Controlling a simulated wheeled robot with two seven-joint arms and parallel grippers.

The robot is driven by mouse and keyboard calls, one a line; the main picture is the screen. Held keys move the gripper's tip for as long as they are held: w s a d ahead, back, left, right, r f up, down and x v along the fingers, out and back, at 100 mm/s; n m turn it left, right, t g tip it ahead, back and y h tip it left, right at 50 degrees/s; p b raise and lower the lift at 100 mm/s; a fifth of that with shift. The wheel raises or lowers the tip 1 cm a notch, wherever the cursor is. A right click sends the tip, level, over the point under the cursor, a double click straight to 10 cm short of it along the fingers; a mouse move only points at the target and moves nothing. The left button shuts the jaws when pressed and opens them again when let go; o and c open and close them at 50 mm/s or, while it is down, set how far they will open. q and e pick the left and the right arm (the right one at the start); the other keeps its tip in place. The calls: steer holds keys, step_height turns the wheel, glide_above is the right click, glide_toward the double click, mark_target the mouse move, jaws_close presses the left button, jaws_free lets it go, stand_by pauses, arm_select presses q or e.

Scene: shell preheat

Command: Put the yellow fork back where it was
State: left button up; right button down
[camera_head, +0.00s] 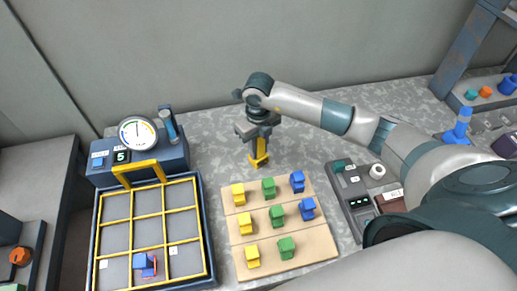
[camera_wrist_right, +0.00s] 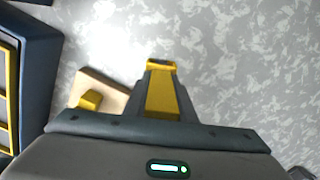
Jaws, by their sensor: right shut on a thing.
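The yellow fork (camera_head: 259,153) is held in my right gripper (camera_head: 258,136), pointing down, beyond the far edge of the wooden board. It also shows between the fingers in the right wrist view (camera_wrist_right: 161,92). My right gripper is shut on its upper part. I cannot tell whether its lower end touches the tabletop. My left gripper is not in view.
The wooden board (camera_head: 263,236) carries several yellow, green and blue blocks; its near right corner is bare. Left stands a dark gridded tray (camera_head: 207,235) with a blue piece (camera_head: 140,261), a yellow handle (camera_head: 138,171) and a gauge (camera_head: 137,133). A grey control box (camera_head: 357,199) stands right.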

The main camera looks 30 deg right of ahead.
steer(key=shift+f, duration=0.65)
steer(key=shift+f, duration=0.15)
steer(key=c, duration=1.5)
jaws_free()
steer(key=shift+r, duration=0.3)
step_height(320, 180, up, 10)
steer(key=b, duration=0.4)
steer(key=shift+r, duration=0.85)
